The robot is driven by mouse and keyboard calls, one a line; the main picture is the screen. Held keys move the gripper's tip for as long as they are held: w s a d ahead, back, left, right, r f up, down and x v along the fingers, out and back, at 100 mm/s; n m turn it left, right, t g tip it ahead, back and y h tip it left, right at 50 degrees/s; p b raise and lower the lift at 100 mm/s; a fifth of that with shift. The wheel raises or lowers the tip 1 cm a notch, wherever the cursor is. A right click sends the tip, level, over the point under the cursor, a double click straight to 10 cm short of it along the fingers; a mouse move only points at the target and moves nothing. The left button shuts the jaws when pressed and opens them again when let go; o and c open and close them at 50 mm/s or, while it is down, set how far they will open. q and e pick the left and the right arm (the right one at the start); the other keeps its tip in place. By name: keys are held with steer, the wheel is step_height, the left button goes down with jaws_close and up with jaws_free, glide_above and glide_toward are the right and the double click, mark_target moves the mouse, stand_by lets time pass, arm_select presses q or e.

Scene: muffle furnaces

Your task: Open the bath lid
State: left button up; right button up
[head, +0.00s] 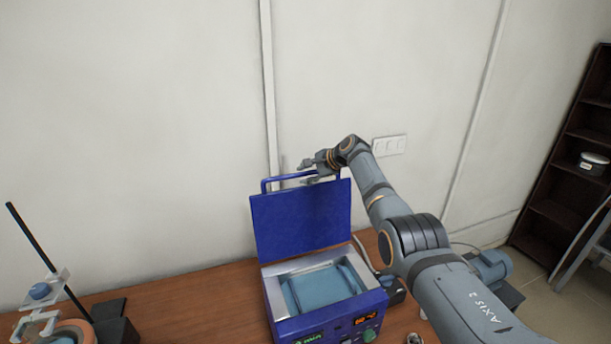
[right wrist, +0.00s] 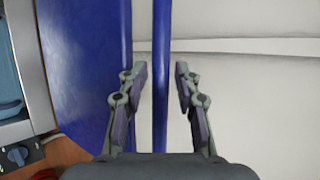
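The blue bath (head: 326,310) stands on the wooden table, with water in its open metal basin. Its blue lid (head: 302,219) is raised and stands upright at the back of the bath. A blue handle bar (head: 267,184) runs along the lid's top edge. My right gripper (head: 303,173) is at this handle. In the right wrist view the fingers (right wrist: 161,82) are apart, with the handle bar (right wrist: 161,120) between them and gaps visible on both sides. The lid (right wrist: 92,80) fills the left of that view. My left gripper is not in view.
A stand with a clamp (head: 45,290) is at the table's left. A blue-grey motor-like device (head: 490,268) is right of the bath, behind my right arm. A wall (head: 150,130) is close behind the lid. A dark shelf (head: 570,170) stands at far right.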

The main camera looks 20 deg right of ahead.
steer(key=shift+s+f, duration=0.1)
steer(key=v, duration=1.2)
stand_by(0.4)
